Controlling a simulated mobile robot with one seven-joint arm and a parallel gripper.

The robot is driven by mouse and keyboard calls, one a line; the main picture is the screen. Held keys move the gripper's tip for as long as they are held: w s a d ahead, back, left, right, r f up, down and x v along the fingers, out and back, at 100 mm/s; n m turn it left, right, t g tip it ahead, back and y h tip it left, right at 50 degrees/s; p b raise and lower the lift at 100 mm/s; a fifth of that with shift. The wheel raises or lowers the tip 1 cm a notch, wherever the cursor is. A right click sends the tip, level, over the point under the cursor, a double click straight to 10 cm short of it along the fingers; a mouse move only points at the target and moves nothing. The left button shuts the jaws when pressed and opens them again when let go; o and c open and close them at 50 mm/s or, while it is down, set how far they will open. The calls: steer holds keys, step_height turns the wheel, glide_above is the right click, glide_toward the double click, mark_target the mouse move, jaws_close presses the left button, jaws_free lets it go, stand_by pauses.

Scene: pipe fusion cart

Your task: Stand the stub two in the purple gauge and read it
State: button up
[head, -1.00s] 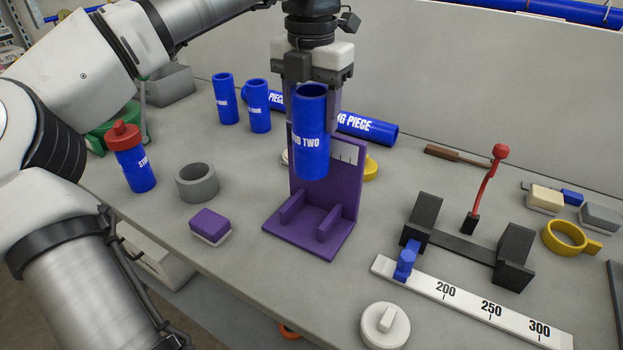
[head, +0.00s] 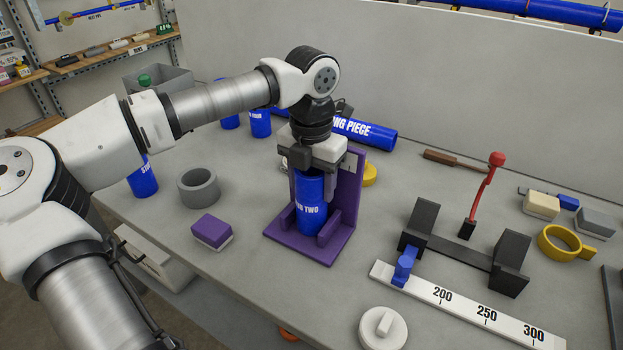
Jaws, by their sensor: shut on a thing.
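The stub two (head: 311,212) is a blue tube with white lettering. It stands upright in the purple gauge (head: 346,205), between the low side rails and in front of the upright back plate. The gauge's scale marks are mostly hidden behind my gripper and the stub.
A purple-and-white block (head: 212,231) and a grey ring (head: 198,187) lie left of the gauge. A black clamp frame (head: 465,250) with a red lever and a white ruler (head: 465,305) are at the right. A long blue pipe (head: 365,132) lies behind.

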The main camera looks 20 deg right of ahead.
steer(key=shift+f, duration=0.15)
steer(key=o, duration=1.1)
step_height(320, 180, up, 12)
steer(key=shift+r+b, duration=0.25)
steer(key=shift+b, duration=0.55)
